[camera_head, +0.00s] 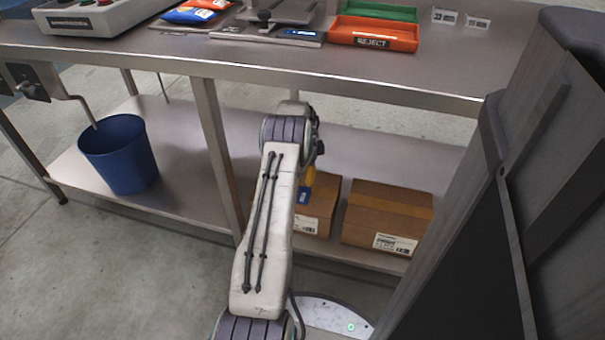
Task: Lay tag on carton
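Two small white tags (444,16) (477,22) with dark print lie flat on the metal bench top at the upper right. Two brown cartons stand on the lower shelf: the right carton (388,215) has a white printed label on its front, and the left carton (324,208) is partly hidden behind my arm. My arm rises in the middle of the picture and bends at a joint under the bench's front edge. I cannot make out my gripper's fingers. A small yellow and blue piece (306,186) shows beside my arm, in front of the left carton; I cannot tell what it is.
The metal bench (400,72) carries an orange REJECT tray (373,34), a green tray (380,11), bright packets (197,12) and a button panel (95,14). A blue bin (120,154) stands on the lower shelf (185,190) at the left, beyond a bench leg (216,150).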

